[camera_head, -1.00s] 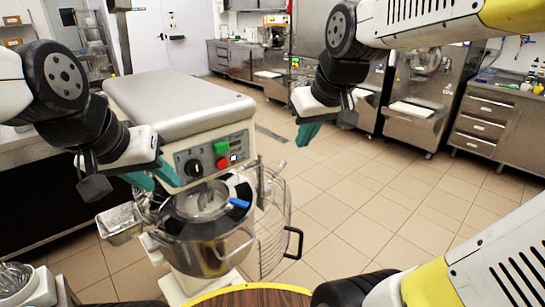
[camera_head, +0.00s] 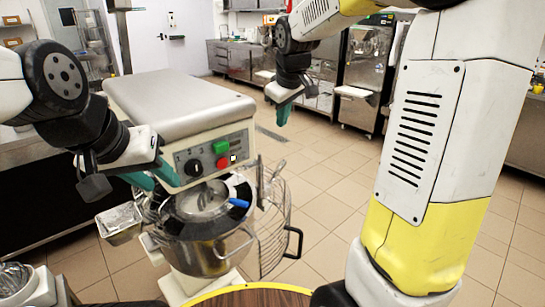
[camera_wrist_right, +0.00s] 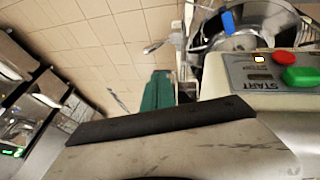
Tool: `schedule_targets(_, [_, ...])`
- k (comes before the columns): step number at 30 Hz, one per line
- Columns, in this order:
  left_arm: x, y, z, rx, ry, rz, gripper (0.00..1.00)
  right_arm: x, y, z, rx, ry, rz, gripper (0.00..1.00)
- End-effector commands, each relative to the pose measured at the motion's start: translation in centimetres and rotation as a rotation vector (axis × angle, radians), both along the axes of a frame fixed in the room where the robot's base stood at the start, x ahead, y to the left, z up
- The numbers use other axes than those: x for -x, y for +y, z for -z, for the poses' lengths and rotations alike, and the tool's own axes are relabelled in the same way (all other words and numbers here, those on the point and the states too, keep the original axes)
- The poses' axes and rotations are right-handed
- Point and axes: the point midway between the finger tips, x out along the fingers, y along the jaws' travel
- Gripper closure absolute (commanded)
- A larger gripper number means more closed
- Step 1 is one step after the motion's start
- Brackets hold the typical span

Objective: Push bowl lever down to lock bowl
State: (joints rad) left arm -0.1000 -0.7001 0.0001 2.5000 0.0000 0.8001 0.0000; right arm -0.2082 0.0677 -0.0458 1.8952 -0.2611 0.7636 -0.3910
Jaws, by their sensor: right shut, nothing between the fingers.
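The planetary mixer (camera_head: 180,95) stands at left centre in the head view, with its steel bowl (camera_head: 205,257) under the head. A thin grey rod with a rounded end, apparently the bowl lever (camera_head: 279,168), sticks up and out at the mixer's right side. It seems to show in the right wrist view too (camera_wrist_right: 156,46). My right gripper (camera_head: 283,115) is shut and empty, in the air right of the mixer and apart from the lever. Its teal finger (camera_wrist_right: 157,92) shows in the wrist view. My left gripper (camera_head: 152,176) is open beside the mixer's control panel, holding nothing visible.
The wire guard (camera_head: 272,225) with a black handle (camera_head: 294,243) stands out right of the bowl. A blue-handled item (camera_head: 238,202) is at the bowl's top. A metal tray (camera_head: 120,219) hangs left. Tiled floor (camera_head: 325,175) right of the mixer is clear.

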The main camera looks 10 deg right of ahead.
Motion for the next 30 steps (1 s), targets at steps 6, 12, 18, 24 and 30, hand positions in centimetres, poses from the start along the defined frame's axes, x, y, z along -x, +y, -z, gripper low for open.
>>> schedule_targets(6, [0.0,0.0,0.0,0.0,0.0,0.0,0.64,-1.6,0.1,3.6,0.001,0.006,0.0,1.0])
schedule_targets(12, [0.0,0.0,0.0,0.0,0.0,0.0,0.64,-3.5,0.2,7.6,0.001,0.005,0.001,1.0])
schedule_targets(18, [0.0,0.0,0.0,0.0,0.0,0.0,0.64,-5.4,0.4,11.5,0.001,0.004,0.0,1.0])
schedule_targets(24, [0.0,0.0,0.0,0.0,0.0,0.0,0.64,-7.3,0.5,15.5,0.001,0.005,0.001,1.0])
schedule_targets(30, [0.0,0.0,0.0,0.0,0.0,0.0,0.64,-9.1,-0.1,18.6,0.0,0.002,0.003,1.0])
